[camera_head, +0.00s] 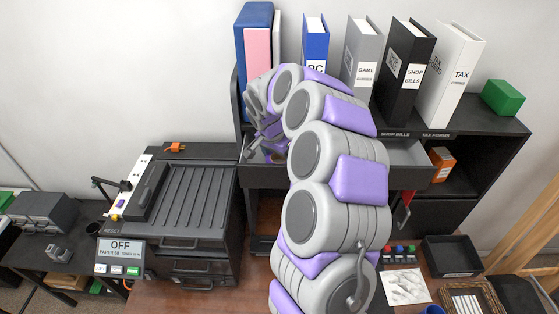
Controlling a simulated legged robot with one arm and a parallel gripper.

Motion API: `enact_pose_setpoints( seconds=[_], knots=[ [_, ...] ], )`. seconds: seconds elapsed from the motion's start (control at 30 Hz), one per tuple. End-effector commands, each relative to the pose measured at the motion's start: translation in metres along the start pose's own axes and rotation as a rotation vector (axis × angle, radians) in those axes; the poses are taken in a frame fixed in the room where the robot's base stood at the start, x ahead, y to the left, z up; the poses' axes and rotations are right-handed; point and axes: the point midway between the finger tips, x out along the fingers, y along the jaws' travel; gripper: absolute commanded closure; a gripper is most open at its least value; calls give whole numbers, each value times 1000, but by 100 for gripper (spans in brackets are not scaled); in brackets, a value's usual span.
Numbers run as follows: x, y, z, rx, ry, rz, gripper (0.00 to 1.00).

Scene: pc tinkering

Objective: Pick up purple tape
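I cannot make out the purple tape for certain; the purple patches along my arm are its own panels. My gripper (262,147) hangs at the end of the bent arm, over the left part of an open black drawer (407,176). Its fingers point down and left, and the view is too small to show whether they are open or shut. A small brownish thing (277,157) shows in the drawer beside the gripper, partly hidden. My arm covers the middle of the drawer.
Binders, among them a white one (452,75) and a blue one (316,42), and a green box (503,98) stand on the shelf above. A ridged black unit (190,200) stands at left. A black tray (452,257) and several colored buttons (399,250) are at lower right.

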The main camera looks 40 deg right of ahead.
Motion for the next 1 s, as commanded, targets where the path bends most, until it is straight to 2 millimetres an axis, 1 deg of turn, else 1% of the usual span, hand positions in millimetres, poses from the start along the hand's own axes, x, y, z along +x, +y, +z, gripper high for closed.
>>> enact_pose_setpoints(
  seconds=[0.03, 0.3, 0.4, 0.63, 0.77, 0.87, 1.0],
  knots=[
    [0, 0, 1, 0, 0, 0, 23],
    [-1, 0, 1, 0, 1, 0, 49],
    [0, 0, 0, 0, 0, -1, 57],
    [-2, 0, 0, 0, 1, -1, 57],
    [-7, 2, 0, 0, 3, -3, 57],
    [-20, 1, -3, 3, 4, -6, 57],
    [-47, 1, -10, 4, 6, -7, 57]
  ],
)
